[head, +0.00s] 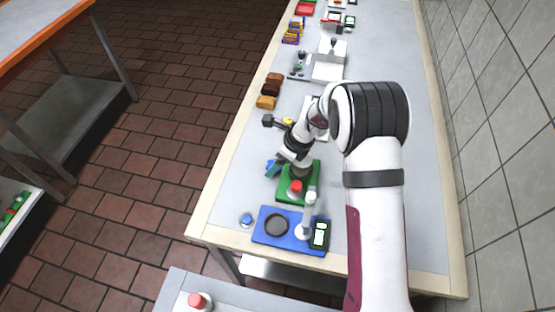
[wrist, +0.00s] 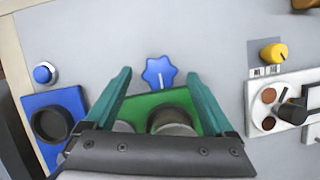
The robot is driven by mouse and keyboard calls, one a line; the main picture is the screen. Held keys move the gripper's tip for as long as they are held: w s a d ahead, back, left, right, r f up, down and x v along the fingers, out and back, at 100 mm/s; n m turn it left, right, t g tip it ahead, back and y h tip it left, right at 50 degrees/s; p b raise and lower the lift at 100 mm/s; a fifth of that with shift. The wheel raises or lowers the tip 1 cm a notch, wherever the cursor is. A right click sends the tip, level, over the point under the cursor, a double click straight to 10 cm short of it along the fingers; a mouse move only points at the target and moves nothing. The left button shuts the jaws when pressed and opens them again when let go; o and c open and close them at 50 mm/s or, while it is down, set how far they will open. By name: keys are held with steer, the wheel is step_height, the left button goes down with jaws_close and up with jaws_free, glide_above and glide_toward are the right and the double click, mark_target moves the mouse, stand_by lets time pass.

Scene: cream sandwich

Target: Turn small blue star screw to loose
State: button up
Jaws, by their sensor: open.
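The small blue star screw (wrist: 159,72) shows in the wrist view at the far edge of a green base (wrist: 150,100). It has several rounded lobes and a pale mark across its middle. My gripper (wrist: 158,78) has two teal fingers, open and wide apart, one on each side of the star screw in the picture. Neither finger visibly touches it; the height gap cannot be told. In the head view my gripper (head: 275,168) is low over the left side of the green base (head: 309,174). The star screw cannot be told apart from the fingers there.
A blue board (head: 262,238) with a dark round plate stands nearer, beside a round blue knob (head: 247,219). A red knob (head: 296,187) sits on the green base. A yellow knob (wrist: 273,53) and a white dispenser (wrist: 262,92) are at right in the wrist view.

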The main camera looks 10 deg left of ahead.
steer(key=shift+a+f, duration=0.1)
steer(key=shift+f, duration=0.2)
steer(key=c, duration=1.4)
steer(key=shift+w+n, duration=0.1)
steer(key=shift+n, duration=0.3)
steer(key=n+g, duration=0.1)
steer(key=n, duration=0.2)
steer(key=shift+w+g, duration=0.15)
steer(key=shift+g, duration=0.15)
steer(key=shift+w+n+g, duration=0.1)
steer(key=shift+n+g, duration=0.5)
steer(key=shift+n, duration=1.2)
